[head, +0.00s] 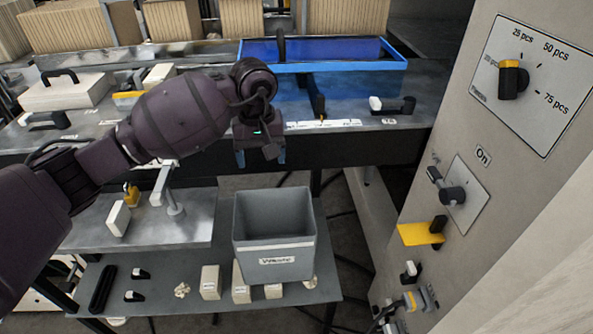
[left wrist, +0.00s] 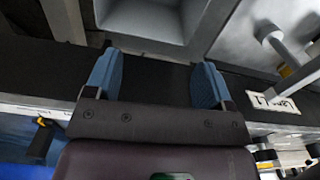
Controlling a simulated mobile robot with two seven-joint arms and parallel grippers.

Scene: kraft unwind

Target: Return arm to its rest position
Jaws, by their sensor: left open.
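My left arm comes in from the left in the head view, and its gripper (head: 260,155) points down just in front of the table's front edge, above and behind the grey waste bin (head: 275,248). In the left wrist view its two blue fingers (left wrist: 156,88) stand wide apart with nothing between them. The bin also shows at the top of the left wrist view (left wrist: 150,22). The left gripper is open and empty. My right arm and gripper are not seen in either view.
A blue tray (head: 400,62) lies at the back of the dark table (head: 395,145). A lower shelf (head: 210,278) holds several small blocks. On the right stands a control panel (head: 430,160) with a dial (head: 512,80), a switch (head: 452,195) marked On, and a protruding yellow part (head: 415,235).

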